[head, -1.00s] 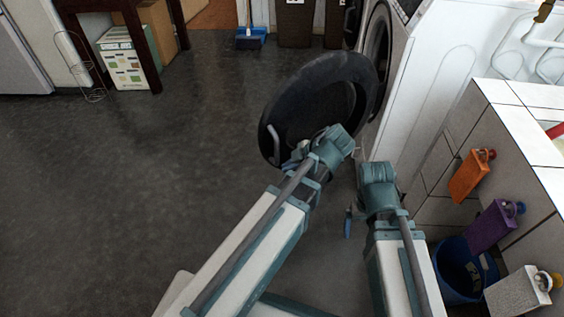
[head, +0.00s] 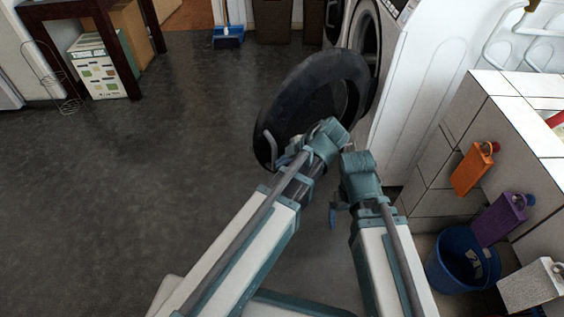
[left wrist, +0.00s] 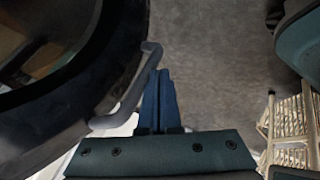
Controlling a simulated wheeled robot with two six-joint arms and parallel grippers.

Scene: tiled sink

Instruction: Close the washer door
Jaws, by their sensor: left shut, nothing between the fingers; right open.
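The washer door (head: 284,98), a thick dark ring with a glass middle, stands open on the front of the white washer (head: 436,85). Its grey handle (head: 268,150) is on the edge away from the machine. My left gripper (head: 289,158) is shut and empty beside the handle. In the left wrist view its closed blue fingers (left wrist: 158,98) lie just right of the handle (left wrist: 135,90); I cannot tell whether they touch. The door's rim (left wrist: 100,75) fills the left there. My right gripper (head: 333,218) is open, low and right of the door, touching nothing visible.
A tiled counter (head: 490,130) with orange and purple bottles on its side stands right, above a blue bucket (head: 440,262). A dark table (head: 60,12) with boxes is at the far left. The floor (head: 150,190) left of the door is clear.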

